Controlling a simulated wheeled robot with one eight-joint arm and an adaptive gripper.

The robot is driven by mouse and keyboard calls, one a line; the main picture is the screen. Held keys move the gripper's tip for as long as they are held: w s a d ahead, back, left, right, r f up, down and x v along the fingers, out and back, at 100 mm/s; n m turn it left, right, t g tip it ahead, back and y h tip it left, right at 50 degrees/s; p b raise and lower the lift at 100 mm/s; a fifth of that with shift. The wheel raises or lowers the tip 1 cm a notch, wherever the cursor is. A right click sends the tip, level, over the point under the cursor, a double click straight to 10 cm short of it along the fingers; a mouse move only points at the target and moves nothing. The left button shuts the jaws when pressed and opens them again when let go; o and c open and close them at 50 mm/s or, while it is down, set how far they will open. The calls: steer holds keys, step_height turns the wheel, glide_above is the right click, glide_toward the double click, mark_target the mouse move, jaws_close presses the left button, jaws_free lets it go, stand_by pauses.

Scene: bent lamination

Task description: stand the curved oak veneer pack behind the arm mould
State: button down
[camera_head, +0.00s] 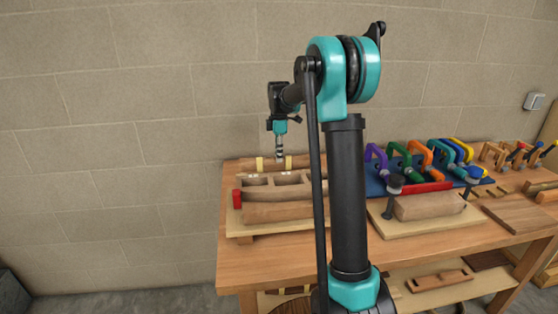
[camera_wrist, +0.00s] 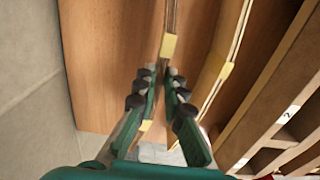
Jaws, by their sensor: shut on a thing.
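My gripper (camera_head: 279,157) points down behind the wooden mould at the left of the bench. In the wrist view my gripper (camera_wrist: 160,75) is shut on a thin veneer pack (camera_wrist: 172,18) with yellow tape, seen nearly edge-on. The pack stands upright; whether its foot touches the bench is unclear. A second taped pack (camera_wrist: 238,35) stands to its right, apart from it, between it and the mould. The mould (camera_head: 275,212), a wooden form with open hollows, has a red end piece; it also shows in the wrist view (camera_wrist: 262,110), with white number labels. Most of the held pack is hidden in the head view.
The block wall (camera_head: 150,120) is close behind the bench (camera_head: 240,265). Coloured clamps (camera_head: 425,160) stand on a blue mat at right, beside another wooden block (camera_head: 428,206) on a board. In the wrist view, bare bench lies left of the held pack.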

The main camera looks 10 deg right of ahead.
steer(key=shift+f, duration=1.05)
steer(key=shift+f, duration=0.1)
steer(key=c, duration=1.6)
jaws_free()
step_height(320, 180, up, 12)
steer(key=shift+r, duration=0.15)
